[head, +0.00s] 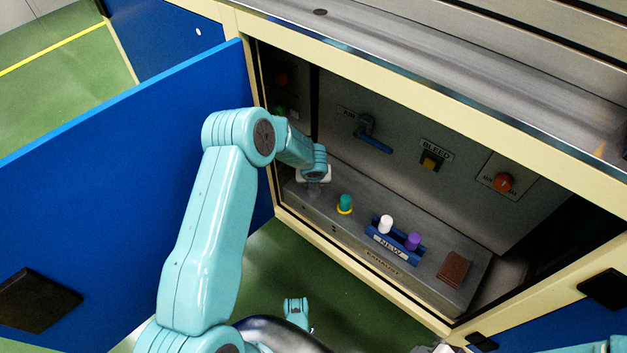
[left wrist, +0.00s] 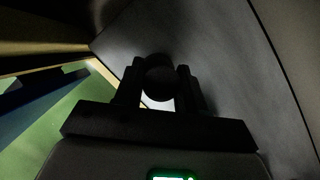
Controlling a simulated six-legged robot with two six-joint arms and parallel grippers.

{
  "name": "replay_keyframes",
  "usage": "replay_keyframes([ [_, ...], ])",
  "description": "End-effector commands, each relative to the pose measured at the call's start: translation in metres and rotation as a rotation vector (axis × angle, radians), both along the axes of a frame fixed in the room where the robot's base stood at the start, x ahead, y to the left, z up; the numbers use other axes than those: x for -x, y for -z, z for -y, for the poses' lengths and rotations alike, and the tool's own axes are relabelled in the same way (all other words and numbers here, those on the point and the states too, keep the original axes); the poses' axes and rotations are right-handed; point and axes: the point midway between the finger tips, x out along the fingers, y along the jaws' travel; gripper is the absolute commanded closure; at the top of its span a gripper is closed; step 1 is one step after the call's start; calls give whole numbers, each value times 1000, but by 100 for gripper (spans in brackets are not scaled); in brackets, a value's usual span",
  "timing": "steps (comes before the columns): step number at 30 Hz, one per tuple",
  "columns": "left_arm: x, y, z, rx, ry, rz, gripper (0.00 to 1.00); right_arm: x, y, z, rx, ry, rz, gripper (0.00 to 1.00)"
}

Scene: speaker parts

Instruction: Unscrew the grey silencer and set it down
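My left gripper (head: 313,178) reaches into the open cabinet, over the left end of the grey metal block (head: 320,205). In the left wrist view, a dark round thing (left wrist: 160,80) sits between the two fingers of the left gripper (left wrist: 160,88). It is likely the grey silencer, but the view is too dark to show its colour. The fingers are close on both sides of it; I cannot tell whether they touch it. In the head view the gripper hides the silencer.
On the block stand a green silencer with a yellow ring (head: 345,204), a blue rack marked NEW (head: 388,243) with white (head: 386,224) and purple (head: 413,240) pieces, and a brown block (head: 454,269). Behind are a blue-handled valve (head: 374,144) and a bleed button (head: 429,163). The blue door (head: 120,180) stands open.

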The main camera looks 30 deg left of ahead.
Motion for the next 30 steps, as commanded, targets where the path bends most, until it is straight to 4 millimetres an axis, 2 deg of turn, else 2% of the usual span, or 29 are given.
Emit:
replay_keyframes([
  [2, -1, 0, 1, 0, -75, -1, 78, 0, 0, 0, 0, 0, 0, 57],
  [4, -2, 0, 3, -2, -231, 0, 78, 0, 0, 0, 0, 0, 0, 57],
  [9, -3, 0, 3, 0, -760, 0, 78, 0, 0, 0, 0, 0, 0, 57],
  [13, -3, 0, 2, 0, -982, -1, 78, 0, 0, 0, 0, 0, 0, 57],
  [16, -3, -1, 1, 1, -1042, -1, 78, 0, 0, 0, 0, 0, 0, 57],
  [22, -2, -1, 1, 0, -1045, -1, 78, 0, 0, 0, 0, 0, 0, 57],
  [23, -2, -1, 1, 0, -1045, -1, 54, 0, 0, 0, 0, 0, 0, 57],
  [24, -2, -1, 1, -1, -1044, -2, 47, 0, 0, 0, 0, 0, 0, 57],
  [30, -3, -1, 1, -1, -1042, -2, 47, 0, 0, 0, 0, 0, 0, 57],
])
